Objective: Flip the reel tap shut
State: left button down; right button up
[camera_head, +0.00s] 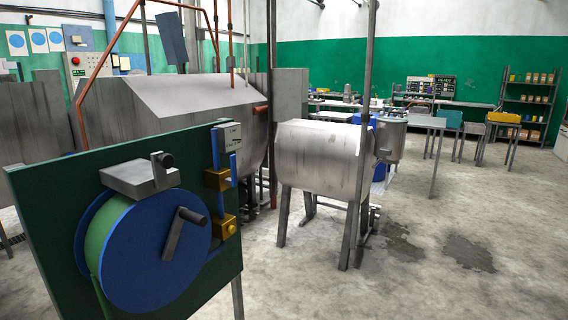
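The hose reel (160,250) is a blue disc with a dark crank handle and a green drum edge, mounted on a dark green panel (50,205) at the left front. Beside it, at the panel's right side, a brass valve body (217,180) sits on an upright blue pipe (215,148). A short blue lever (233,167) stands upright by this brass body. A second brass fitting (226,227) is lower on the same line. A small grey label plate (231,135) is above. Neither of my grippers is in view.
A grey bracket (140,177) juts out over the reel. A steel drum on legs (318,158) and a thin post (364,130) stand behind to the right. The concrete floor at the right front is open, with dark wet patches (468,252).

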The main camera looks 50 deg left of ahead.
aim_at(233, 181)
jog(key=u, duration=0.15)
jog(key=i, duration=1.05)
jog(key=u, duration=1.05)
jog(key=i, duration=0.65)
jog(key=u, duration=0.55)
